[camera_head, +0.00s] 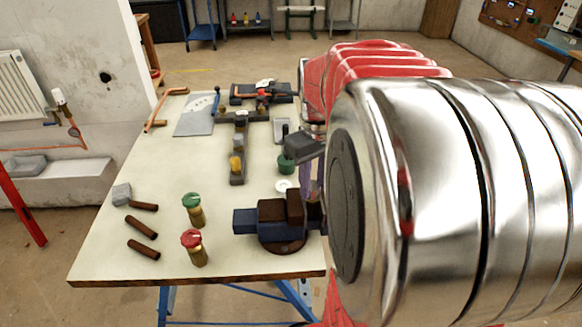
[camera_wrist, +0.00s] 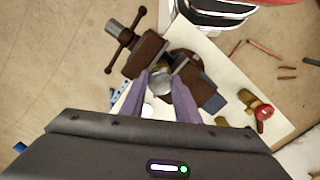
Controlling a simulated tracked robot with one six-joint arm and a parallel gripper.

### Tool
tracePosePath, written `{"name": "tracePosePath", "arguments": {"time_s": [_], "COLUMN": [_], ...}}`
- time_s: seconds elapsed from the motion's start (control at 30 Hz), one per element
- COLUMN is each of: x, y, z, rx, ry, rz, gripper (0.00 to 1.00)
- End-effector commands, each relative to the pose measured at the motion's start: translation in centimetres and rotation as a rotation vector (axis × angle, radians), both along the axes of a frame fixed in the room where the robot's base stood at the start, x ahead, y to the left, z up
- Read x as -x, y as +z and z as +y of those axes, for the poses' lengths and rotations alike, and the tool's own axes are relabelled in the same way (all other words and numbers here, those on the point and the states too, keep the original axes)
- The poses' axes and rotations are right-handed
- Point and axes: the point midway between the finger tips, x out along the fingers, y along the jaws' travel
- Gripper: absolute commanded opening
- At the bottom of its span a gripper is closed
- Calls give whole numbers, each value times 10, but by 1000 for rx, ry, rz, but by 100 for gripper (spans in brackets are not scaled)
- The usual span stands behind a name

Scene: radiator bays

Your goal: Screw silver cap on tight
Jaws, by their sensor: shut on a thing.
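The silver cap (camera_wrist: 161,79) shows in the wrist view as a round metallic piece between the purple fingers of my gripper (camera_wrist: 161,86). The fingers are shut on it. It sits at the jaws of the blue and brown vise (camera_wrist: 150,52); whether it is threaded on anything there is hidden. In the head view the vise (camera_head: 262,222) stands at the table's front right. There my arm covers most of my gripper, and only a strip of purple finger shows behind the vise. The cap cannot be made out in that view.
A green-handled valve (camera_head: 193,209) and a red-handled valve (camera_head: 194,247) stand on the table (camera_head: 150,186) left of the vise. Short brown pipes (camera_head: 142,226) lie farther left. A white ring (camera_head: 284,186) and a green piece (camera_head: 286,163) lie behind the vise.

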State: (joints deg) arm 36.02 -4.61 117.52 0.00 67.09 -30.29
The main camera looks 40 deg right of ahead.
Motion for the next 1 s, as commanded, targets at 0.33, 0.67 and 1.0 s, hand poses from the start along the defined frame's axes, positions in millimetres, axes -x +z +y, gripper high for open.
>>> {"name": "tracePosePath", "arguments": {"time_s": [0.33,0.67,1.0], "x": [0,0,0], "y": [0,0,0], "z": [0,0,0], "rx": [0,0,0], "ry": [-272,-530,-603], "rz": [0,0,0], "gripper": [0,0,0]}}
